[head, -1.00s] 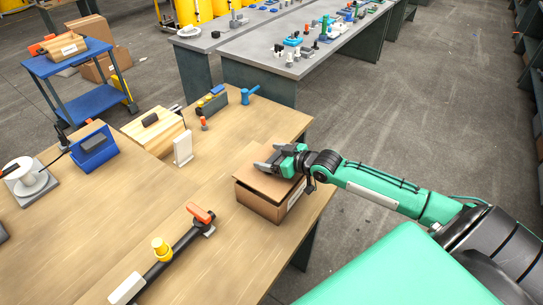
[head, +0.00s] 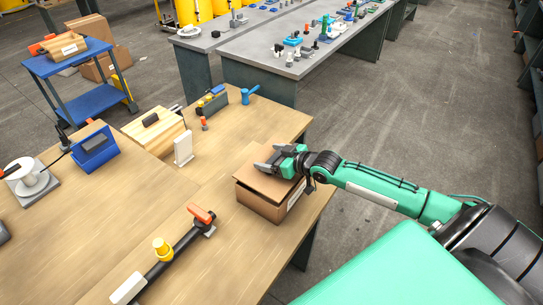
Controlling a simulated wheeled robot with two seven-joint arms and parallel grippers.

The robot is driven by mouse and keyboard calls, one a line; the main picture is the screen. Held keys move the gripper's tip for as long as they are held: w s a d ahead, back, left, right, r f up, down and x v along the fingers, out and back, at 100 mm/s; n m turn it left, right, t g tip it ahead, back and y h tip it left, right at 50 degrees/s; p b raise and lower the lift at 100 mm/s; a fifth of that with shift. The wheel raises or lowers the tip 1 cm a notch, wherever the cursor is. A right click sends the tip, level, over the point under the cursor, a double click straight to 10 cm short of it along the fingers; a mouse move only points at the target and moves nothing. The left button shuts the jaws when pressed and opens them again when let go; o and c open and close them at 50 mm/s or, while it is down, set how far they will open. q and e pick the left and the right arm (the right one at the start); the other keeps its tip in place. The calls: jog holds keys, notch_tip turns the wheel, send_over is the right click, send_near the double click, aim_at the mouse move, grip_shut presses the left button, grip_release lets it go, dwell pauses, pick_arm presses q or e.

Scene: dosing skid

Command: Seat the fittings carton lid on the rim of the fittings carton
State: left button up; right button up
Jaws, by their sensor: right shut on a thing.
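The fittings carton (head: 262,205) is a brown cardboard box near the right edge of the wooden table, with a white label on its right side. The fittings carton lid (head: 259,178) is a flat brown panel over the top of the carton. The lid looks slightly tilted, with a dark gap under its front edge; whether it touches the rim all round cannot be told. My right gripper (head: 270,163) is at the lid's far right part, shut on the lid; the fingers hide part of it. My left gripper is not in view.
On the wooden table (head: 215,250) lie a black pipe with an orange-handled valve (head: 201,214) and a yellow part (head: 161,247). A white upright plate (head: 183,149), a wooden box (head: 155,130) and a blue bin (head: 95,148) stand farther left. Bare tabletop lies left of the carton.

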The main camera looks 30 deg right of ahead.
aim_at(297, 177)
jog(key=shift+f+b, duration=0.8)
jog(key=shift+f, duration=0.7)
jog(key=o, duration=0.9)
jog(key=shift+o, duration=0.2)
jog(key=b+v, duration=0.1)
jog(key=v, duration=0.9)
jog(key=shift+v, duration=1.9)
